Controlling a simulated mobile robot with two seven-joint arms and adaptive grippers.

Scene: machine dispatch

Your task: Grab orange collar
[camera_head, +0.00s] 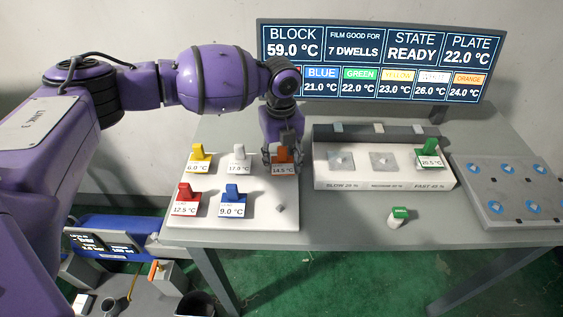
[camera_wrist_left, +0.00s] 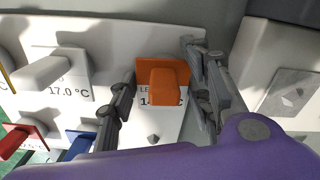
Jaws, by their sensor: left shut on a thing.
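The orange collar (camera_head: 281,158) is at the back right of the white board (camera_head: 260,207), with a 14.5 °C label on its front. In the left wrist view, the orange collar (camera_wrist_left: 164,84) shows as a square back plate with a block sticking out. My left gripper (camera_head: 283,155) reaches down over it, one finger on each side, and is shut on it. The collar still appears to be at its place on the board. The fingers partly cover it in the head view. My right gripper is not in view.
Yellow (camera_head: 199,153), white (camera_head: 239,153), red (camera_head: 186,192) and blue (camera_head: 232,191) collars stand on the same board. A grey-white station (camera_head: 375,182) with a green collar (camera_head: 429,149) is to the right. Another green-topped piece (camera_head: 399,214) stands in front. A screen (camera_head: 380,60) is behind.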

